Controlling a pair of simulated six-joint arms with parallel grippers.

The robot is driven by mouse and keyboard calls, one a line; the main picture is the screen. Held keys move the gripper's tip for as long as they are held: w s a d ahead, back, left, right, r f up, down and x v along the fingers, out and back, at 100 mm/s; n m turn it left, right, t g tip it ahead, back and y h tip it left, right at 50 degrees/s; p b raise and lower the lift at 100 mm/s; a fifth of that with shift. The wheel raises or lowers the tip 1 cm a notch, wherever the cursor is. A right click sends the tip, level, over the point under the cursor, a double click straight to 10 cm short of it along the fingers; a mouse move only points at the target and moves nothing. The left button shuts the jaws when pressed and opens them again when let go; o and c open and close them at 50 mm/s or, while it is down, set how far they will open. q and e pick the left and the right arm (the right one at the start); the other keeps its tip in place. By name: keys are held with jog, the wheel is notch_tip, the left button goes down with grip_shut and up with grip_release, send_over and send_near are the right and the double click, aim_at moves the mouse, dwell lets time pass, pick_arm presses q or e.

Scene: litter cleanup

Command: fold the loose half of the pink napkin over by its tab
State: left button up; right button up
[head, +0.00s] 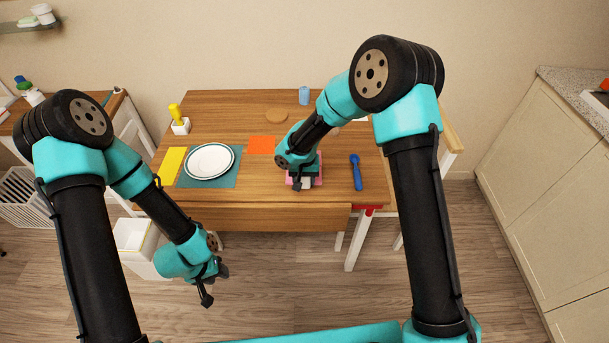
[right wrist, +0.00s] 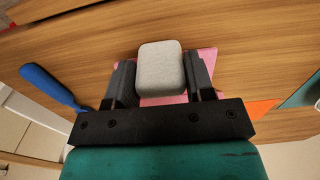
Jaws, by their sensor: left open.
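The pink napkin (head: 318,181) lies near the table's front edge, mostly hidden beneath my right arm. In the right wrist view the napkin (right wrist: 207,60) shows behind a pale grey rounded block, which looks like its tab (right wrist: 161,66). The tab also shows in the head view (head: 307,183). My right gripper (head: 302,184) is over the napkin. My left gripper (head: 215,286) is open and empty, low in front of the table, far from the napkin.
A white plate (head: 210,161) sits on a teal mat (head: 225,180) at the left, beside a yellow napkin (head: 171,165). An orange napkin (head: 261,145) lies left of my right arm. A blue spoon-like utensil (head: 356,173) lies to the right. A blue cup (head: 305,95) stands at the back.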

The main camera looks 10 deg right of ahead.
jog(key=shift+c, duration=0.2)
jog(key=shift+c, duration=0.5)
jog(key=shift+w+r, duration=0.15)
jog(key=shift+r, duration=0.85)
jog(key=shift+w+r, duration=0.3)
jog(key=shift+r, duration=0.6)
jog(key=shift+w+r, duration=0.1)
jog(key=shift+w+d+r, duration=0.1)
jog(key=shift+w+r, duration=0.3)
jog(key=shift+r, duration=0.4)
